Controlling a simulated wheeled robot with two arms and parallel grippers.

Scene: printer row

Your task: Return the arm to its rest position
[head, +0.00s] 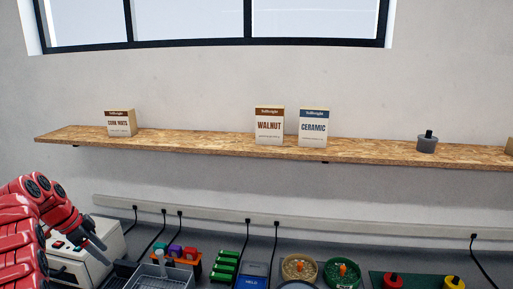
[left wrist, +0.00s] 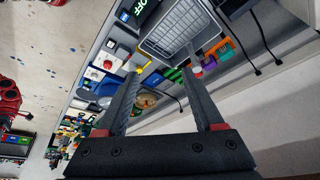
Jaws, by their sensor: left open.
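My left arm (head: 28,225), red with dark joints, comes in from the left edge in the head view. It is bent, and its gripper (head: 97,248) points down and to the right, in front of the white machine at the left end of the bench. In the left wrist view the gripper (left wrist: 162,85) has its two dark fingers apart. Nothing shows held between them; bench items appear beyond the tips. My right gripper is in neither view.
A chipboard shelf (head: 210,143) on the wall carries boxes and a grey pot. Below it, the grey bench holds a white machine (head: 75,262), a wire basket (head: 160,277), green blocks (head: 226,262) and round trays (head: 298,268). The wall between shelf and bench is mostly clear.

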